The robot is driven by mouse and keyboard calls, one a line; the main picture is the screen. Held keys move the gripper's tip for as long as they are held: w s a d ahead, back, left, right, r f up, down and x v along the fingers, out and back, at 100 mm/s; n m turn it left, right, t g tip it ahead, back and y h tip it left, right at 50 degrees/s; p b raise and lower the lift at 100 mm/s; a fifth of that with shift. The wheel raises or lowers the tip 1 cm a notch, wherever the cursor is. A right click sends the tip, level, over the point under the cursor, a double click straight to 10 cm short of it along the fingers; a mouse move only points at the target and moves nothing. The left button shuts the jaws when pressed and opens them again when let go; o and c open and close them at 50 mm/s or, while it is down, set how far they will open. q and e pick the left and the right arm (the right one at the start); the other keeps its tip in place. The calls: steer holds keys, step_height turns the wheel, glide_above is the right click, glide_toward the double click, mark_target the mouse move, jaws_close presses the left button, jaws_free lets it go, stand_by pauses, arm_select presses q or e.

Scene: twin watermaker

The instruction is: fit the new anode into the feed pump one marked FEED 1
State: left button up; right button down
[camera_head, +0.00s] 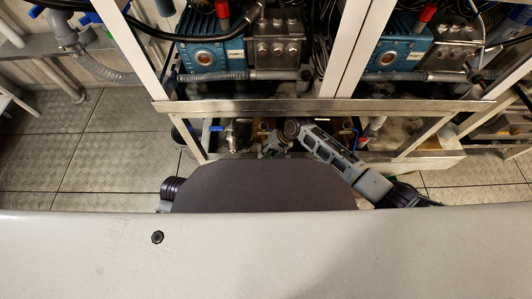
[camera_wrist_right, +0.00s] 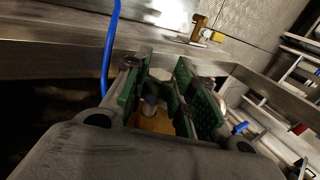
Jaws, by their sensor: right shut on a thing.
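My right gripper (camera_head: 272,149) is low in front of the steel frame, below the left blue pump. In the right wrist view its two green-padded fingers (camera_wrist_right: 165,88) stand close together, shut on a small pale piece (camera_wrist_right: 160,74). I cannot tell for certain that this piece is the new anode. A yellow-brown part shows lower between the fingers. Two blue pumps with metal heads stand behind the frame, the left pump (camera_head: 211,53) and the right pump (camera_head: 401,50). Each has a white label, too small to read surely. The anode's seat is not recognisable. My left gripper is out of view.
A steel frame rail (camera_head: 360,105) crosses in front of the pumps, with uprights beside them. A brass fitting (camera_wrist_right: 200,30) lies beyond. Checkered floor (camera_head: 115,160) is clear at left.

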steer(key=shift+w+b, duration=0.45)
steer(key=shift+w, duration=0.75)
stand_by(0.3)
steer(key=c, duration=1.1)
jaws_free()
steer(key=shift+d, duration=0.1)
steer(key=shift+d+r, duration=0.15)
steer(key=shift+r, duration=0.25)
steer(key=shift+d+r, duration=0.15)
steer(key=shift+d, duration=0.15)
steer(key=d, duration=1.1)
steer(key=shift+d+r, duration=0.1)
